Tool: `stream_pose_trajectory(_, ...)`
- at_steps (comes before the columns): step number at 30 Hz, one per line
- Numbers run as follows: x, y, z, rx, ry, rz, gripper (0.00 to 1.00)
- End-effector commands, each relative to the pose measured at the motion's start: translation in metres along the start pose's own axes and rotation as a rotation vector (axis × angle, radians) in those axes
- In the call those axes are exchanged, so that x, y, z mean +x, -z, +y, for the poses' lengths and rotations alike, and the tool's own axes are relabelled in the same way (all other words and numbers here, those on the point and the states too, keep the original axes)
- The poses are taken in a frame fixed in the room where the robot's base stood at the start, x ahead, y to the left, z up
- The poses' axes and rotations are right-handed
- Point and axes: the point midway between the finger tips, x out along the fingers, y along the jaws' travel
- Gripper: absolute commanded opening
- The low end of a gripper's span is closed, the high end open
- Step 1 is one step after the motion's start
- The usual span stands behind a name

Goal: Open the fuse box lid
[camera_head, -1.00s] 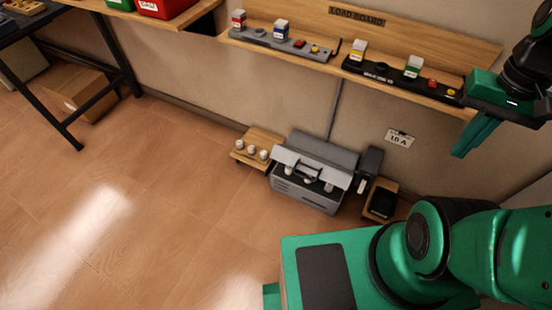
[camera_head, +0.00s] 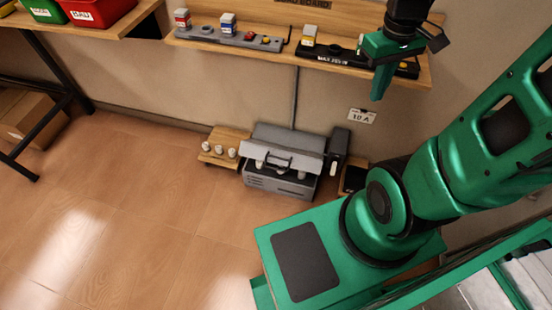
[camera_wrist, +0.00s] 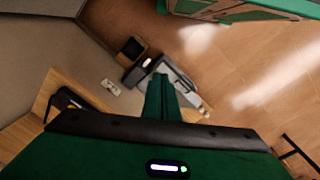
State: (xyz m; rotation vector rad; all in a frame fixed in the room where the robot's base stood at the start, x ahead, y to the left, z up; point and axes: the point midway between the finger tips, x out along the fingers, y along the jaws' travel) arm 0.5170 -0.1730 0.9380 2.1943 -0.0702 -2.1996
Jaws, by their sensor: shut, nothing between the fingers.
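The grey fuse box (camera_head: 280,183) stands low against the wall. Its pale grey lid (camera_head: 302,146) has a dark handle (camera_head: 277,158) at the front and slopes over the box. Whitish fuses show in the gap beneath the lid's front edge. My gripper (camera_head: 378,92) is shut and empty, in the air above and to the right of the box, in front of the wall boards. In the wrist view, my gripper's fingers (camera_wrist: 163,88) point towards the fuse box (camera_wrist: 180,86) and hide part of it.
A small wooden stand (camera_head: 229,137) with white fuses is left of the box. A dark switch unit (camera_head: 338,145) and a wooden tray (camera_head: 353,178) are at its right. The load board (camera_head: 240,48) juts from the wall above. Floor in front of the box is clear.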

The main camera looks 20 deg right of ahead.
Motion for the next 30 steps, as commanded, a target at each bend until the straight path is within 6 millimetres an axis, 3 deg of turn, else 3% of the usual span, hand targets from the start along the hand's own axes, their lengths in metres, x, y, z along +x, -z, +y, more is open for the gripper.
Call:
stream_pose_trajectory(6,0.048,0.072,-0.015,-0.420,-0.041,-0.003,0.00)
stream_pose_trajectory(15,0.133,0.155,-0.053,-1.001,-0.090,-0.003,0.00)
stream_pose_trajectory(24,0.239,0.208,-0.111,-1.584,-0.131,-0.006,0.00)
stream_pose_trajectory(30,0.318,0.222,-0.154,-1.968,-0.156,-0.008,0.00)
